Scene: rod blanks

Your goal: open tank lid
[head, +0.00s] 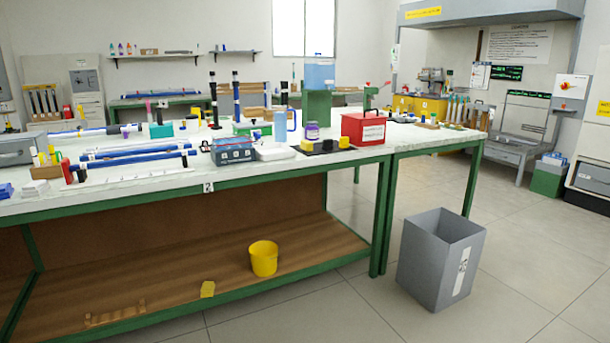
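Neither of my grippers is in the head view. I cannot clearly make out a tank or its lid. A grey open-framed unit (520,152) stands at the far right below a large grey hood (490,12). I cannot tell whether this unit is a tank or whether it has a lid.
A grey bin (437,262) stands on the floor. Tiled floor lies clear at right.

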